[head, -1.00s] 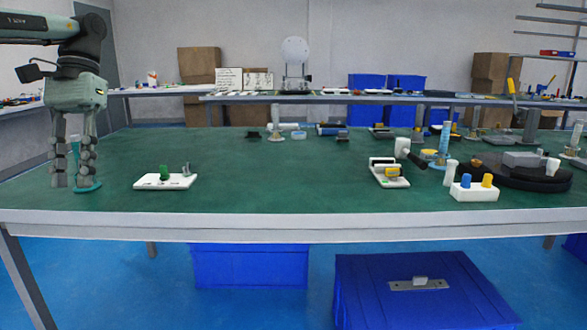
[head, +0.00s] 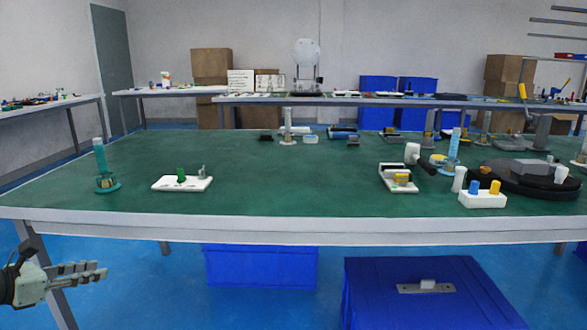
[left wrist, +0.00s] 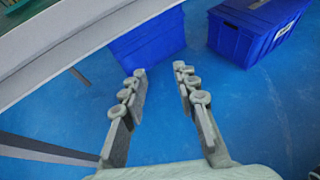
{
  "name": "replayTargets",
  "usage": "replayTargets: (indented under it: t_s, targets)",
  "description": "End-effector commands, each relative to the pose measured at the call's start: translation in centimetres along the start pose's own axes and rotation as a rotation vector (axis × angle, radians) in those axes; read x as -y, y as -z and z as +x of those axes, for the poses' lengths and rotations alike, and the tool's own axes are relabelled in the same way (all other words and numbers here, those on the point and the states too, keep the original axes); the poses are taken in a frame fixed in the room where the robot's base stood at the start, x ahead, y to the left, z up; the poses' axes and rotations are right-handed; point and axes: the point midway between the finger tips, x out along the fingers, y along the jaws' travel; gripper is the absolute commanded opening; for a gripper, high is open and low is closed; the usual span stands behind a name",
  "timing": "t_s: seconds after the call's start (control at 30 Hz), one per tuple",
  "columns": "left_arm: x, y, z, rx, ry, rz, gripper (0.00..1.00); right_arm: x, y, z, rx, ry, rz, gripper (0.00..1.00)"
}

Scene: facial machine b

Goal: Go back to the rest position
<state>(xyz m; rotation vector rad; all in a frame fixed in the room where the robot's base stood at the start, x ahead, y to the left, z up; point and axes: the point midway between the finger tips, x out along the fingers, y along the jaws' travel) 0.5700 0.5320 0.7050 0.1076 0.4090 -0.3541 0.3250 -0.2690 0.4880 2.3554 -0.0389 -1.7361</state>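My left gripper (head: 80,272) is at the lower left of the head view, below the tabletop level and in front of the table's front edge. In the left wrist view its two fingers (left wrist: 160,95) are spread apart with only blue floor between them, so it is open and empty. The green-topped table (head: 270,205) spans the head view. A teal cylinder on a round base (head: 102,168) stands upright at the table's left end, apart from the gripper. My right gripper is in neither view.
A white board with a green knob (head: 182,183) lies right of the cylinder. A white block with blue and yellow pegs (head: 482,200) sits at the right. Blue bins stand under the table (head: 260,270) and in front (head: 420,300). A table leg (head: 50,285) is near my left gripper.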

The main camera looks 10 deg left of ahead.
Motion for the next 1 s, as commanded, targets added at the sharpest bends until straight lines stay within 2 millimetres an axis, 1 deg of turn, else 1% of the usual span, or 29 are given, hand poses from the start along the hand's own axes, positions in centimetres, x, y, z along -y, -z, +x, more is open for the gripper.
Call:
replayTargets:
  t_s: [0.03,0.07,0.1,0.13,0.17,0.2,0.27,0.3,0.37,0.4,0.47,0.5,0.53,0.57,0.6,0.7,0.73,0.77,0.8,0.9,1.0]
  targets:
    - [0.1,2.7,-0.1,0.049,-0.099,-0.245,0.29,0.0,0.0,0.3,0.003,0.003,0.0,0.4]
    - [0.0,4.3,-0.2,0.076,-0.161,-0.391,0.29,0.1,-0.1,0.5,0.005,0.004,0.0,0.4]
    - [0.2,6.5,-0.3,0.111,-0.239,-0.585,0.29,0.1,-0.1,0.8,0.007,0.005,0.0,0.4]
    - [0.5,8.3,-0.5,0.138,-0.297,-0.731,0.29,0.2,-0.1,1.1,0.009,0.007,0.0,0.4]
    - [1.0,10.1,-0.6,0.165,-0.354,-0.878,0.29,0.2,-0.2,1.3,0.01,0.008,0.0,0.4]
    - [2.0,12.6,-0.7,0.201,-0.428,-1.074,0.29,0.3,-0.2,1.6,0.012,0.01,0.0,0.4]
    - [4.2,16.4,-0.9,0.251,-0.54,-1.369,0.29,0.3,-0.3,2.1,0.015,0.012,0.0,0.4]
    - [6.2,18.8,-1.1,0.283,-0.615,-1.557,0.29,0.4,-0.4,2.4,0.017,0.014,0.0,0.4]
    - [9.5,21.8,-1.1,0.324,-0.721,-1.815,0.29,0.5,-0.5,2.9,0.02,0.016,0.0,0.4]
    - [12.0,23.6,-1.1,0.347,-0.793,-1.974,0.29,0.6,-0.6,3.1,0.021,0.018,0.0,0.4]
    - [15.9,25.7,-1.2,0.375,-0.9,-2.193,0.29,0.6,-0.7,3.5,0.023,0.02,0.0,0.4]
    - [18.6,26.8,-1.1,0.388,-0.971,-2.323,0.29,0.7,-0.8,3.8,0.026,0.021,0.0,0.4]
    - [20.6,27.4,-1.1,0.398,-1.023,-2.411,0.29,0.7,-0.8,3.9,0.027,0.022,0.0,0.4]
    - [22.5,27.8,-1.1,0.403,-1.072,-2.491,0.29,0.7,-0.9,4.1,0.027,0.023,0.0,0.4]
    - [24.8,28.3,-1.1,0.41,-1.137,-2.583,0.29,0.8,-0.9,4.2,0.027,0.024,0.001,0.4]
    - [29.6,28.8,-1.2,0.418,-1.277,-2.755,0.29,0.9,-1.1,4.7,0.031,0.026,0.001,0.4]
    - [30.7,28.8,-1.2,0.418,-1.31,-2.791,0.29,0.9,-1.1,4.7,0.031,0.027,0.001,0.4]
    - [31.6,28.9,-1.2,-0.416,1.332,2.805,0.29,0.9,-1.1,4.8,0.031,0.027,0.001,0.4]
    - [32.6,28.9,-1.3,-0.406,1.33,2.762,0.29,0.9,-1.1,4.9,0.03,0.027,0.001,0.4]
    - [33.9,28.9,-1.4,-0.394,1.328,2.704,0.29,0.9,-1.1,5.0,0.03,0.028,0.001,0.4]
    - [34.1,28.9,-1.4,-0.392,1.33,2.691,0.29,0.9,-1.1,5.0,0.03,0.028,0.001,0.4]
